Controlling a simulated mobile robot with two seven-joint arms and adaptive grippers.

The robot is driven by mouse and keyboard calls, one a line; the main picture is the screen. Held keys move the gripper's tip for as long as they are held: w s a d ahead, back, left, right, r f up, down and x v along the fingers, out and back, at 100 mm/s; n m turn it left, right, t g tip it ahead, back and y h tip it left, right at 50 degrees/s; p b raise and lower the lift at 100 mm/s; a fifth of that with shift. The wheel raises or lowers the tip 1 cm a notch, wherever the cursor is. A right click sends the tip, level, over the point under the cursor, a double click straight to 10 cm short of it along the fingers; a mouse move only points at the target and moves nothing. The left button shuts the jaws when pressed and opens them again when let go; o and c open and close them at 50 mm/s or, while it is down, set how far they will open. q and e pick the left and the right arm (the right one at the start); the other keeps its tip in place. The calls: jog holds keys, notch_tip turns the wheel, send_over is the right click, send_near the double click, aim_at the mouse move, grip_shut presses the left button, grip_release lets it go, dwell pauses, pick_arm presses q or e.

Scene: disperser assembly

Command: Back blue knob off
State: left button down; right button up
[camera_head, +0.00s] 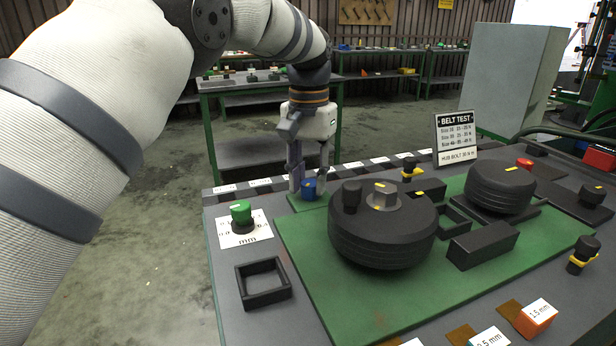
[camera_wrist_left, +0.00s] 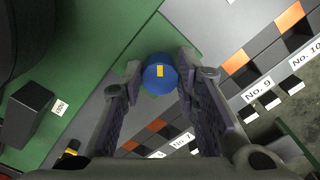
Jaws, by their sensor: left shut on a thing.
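The blue knob (camera_head: 309,187) stands at the back left of the workbench, on a small green patch near the back edge. It also shows in the left wrist view (camera_wrist_left: 159,74), with a yellow mark on its top. My left gripper (camera_head: 309,184) reaches down to it from above. In the left wrist view the two fingers (camera_wrist_left: 158,80) lie on either side of the knob and grip it. The knob's lower part is hidden. My right gripper does not show in either view.
A large black pulley (camera_head: 385,235) with a hex bolt stands close to the right on a green plate. A green knob (camera_head: 241,214) on a white scale, a black square frame (camera_head: 264,283) and the belt test sign (camera_head: 456,138) are nearby. Numbered blocks line the back edge.

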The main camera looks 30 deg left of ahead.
pick_arm(q)
jog(key=n, duration=0.3)
jog(key=shift+d+n, duration=0.1)
jog(key=shift+n, duration=2)
jog(key=c, duration=1.2)
grip_release()
jog(key=shift+r, duration=0.1)
